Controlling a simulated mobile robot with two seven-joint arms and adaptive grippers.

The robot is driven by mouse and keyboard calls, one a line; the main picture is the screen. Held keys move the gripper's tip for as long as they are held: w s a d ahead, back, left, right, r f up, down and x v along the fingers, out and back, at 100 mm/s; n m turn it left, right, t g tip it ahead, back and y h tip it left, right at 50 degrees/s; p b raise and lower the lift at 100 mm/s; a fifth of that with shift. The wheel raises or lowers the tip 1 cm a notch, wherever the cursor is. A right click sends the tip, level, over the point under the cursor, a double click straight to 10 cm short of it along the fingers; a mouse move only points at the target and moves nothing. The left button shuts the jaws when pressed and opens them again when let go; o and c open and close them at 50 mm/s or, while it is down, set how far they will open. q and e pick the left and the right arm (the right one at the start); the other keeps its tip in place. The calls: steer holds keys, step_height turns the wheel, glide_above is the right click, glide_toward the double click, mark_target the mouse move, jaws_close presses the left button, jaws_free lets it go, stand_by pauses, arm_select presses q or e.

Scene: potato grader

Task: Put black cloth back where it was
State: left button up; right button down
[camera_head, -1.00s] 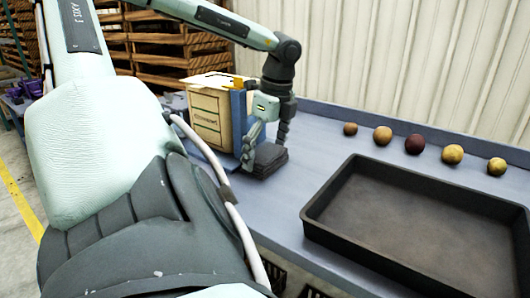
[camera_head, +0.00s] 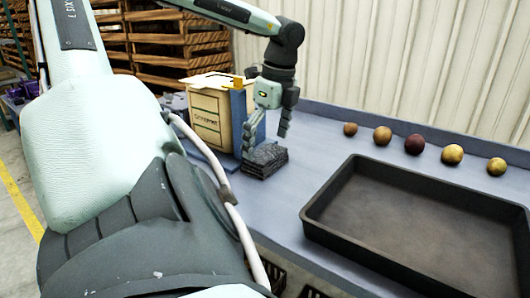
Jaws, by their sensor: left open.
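The black cloth (camera_head: 265,161) lies as a folded dark stack on the blue-grey table, just right of the cardboard box. My left gripper (camera_head: 267,139) is just above the cloth, pointing down, with its fingers apart and nothing between them. One finger is close to the cloth's left back side; whether it touches cannot be told. My right gripper is not seen.
The cardboard box (camera_head: 209,118) with a blue panel (camera_head: 239,112) stands close left of the cloth. A large black tray (camera_head: 318,205) fills the right front of the table (camera_head: 285,204). Several potatoes (camera_head: 382,135) lie in a row behind it. Bare table lies between cloth and tray.

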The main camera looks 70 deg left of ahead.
mark_target(272, 155)
arm_select(q)
step_height(272, 155, up, 9)
steer(key=d, duration=0.1)
steer(key=shift+w+d, duration=0.15)
steer(key=shift+w, duration=0.3)
